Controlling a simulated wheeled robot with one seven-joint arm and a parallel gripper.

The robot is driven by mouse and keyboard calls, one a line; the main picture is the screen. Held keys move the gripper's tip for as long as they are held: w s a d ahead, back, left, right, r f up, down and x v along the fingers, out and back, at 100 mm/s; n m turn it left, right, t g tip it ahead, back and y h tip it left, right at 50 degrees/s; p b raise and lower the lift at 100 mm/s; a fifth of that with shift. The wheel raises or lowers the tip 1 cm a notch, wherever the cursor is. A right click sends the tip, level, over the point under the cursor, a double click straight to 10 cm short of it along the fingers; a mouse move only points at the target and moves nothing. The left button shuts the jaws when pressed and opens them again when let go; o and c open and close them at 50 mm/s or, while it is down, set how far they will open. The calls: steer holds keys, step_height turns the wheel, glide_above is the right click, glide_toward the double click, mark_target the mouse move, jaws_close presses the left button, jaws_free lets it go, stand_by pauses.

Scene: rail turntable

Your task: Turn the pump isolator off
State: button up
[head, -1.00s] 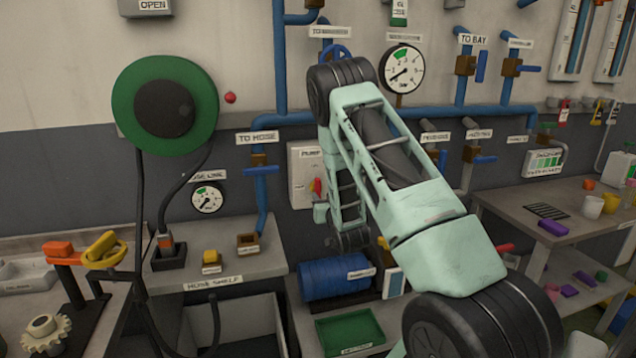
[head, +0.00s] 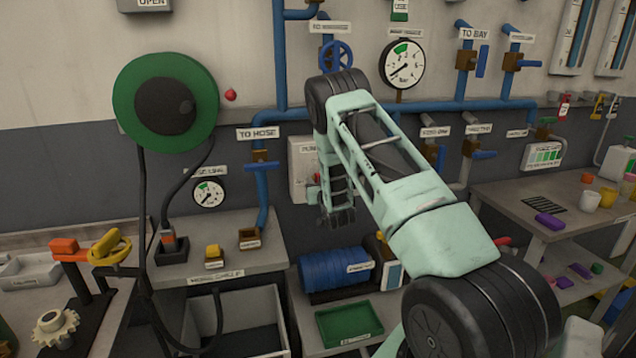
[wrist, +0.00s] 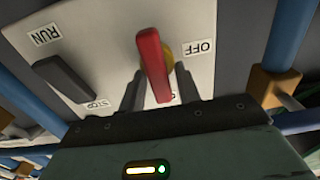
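The pump isolator is a pale panel (head: 298,172) on the wall in the head view, partly hidden behind my arm. In the wrist view the panel (wrist: 105,30) appears upside down. It has a red handle (wrist: 153,65) on a yellow hub, with an OFF label (wrist: 198,47) to its right. A separate dark lever (wrist: 66,78) sits at left between RUN and STOP labels. My gripper (wrist: 158,88) is open, with one dark finger on each side of the red handle and gaps showing. Contact cannot be told. In the head view my gripper (head: 337,215) is in front of the panel.
Blue pipes (head: 262,195) run beside the panel. A blue drum (head: 335,270) and green tray (head: 347,322) lie below my gripper. The hose shelf (head: 185,265) is to the left; a workbench (head: 500,205) with small items is at right.

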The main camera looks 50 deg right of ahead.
steer(key=shift+f+m+b, duration=0.1)
steer(key=shift+m+b, duration=0.3)
steer(key=shift+b, duration=0.35)
steer(key=m+b, duration=0.1)
steer(key=b, duration=0.1)
steer(key=shift+s+d+f+m+b, duration=0.15)
steer(key=shift+d+f+m+b, duration=0.05)
steer(key=shift+m+b, duration=0.2)
steer(key=m+b, duration=0.2)
steer(key=b, duration=0.1)
steer(key=shift+d+f+m, duration=0.1)
steer(key=shift+m, duration=0.2)
steer(key=shift+s+d+f+m+b, duration=0.1)
steer(key=shift+f+m+b, duration=0.05)
steer(key=shift+m+b, duration=1.85)
steer(key=shift+s+d+f+m+b, duration=0.1)
steer(key=shift+f+m+b, duration=0.05)
steer(key=shift+m+b, duration=1.9)
steer(key=shift+s+d+f+m+b, duration=0.1)
steer(key=shift+f+m+b, duration=0.05)
steer(key=shift+m+b, duration=1.85)
steer(key=shift+w+m, duration=0.1)
steer(key=shift+m, duration=0.25)
steer(key=shift+a, duration=0.1)
steer(key=o, duration=0.7)
steer(key=shift+c, duration=0.2)
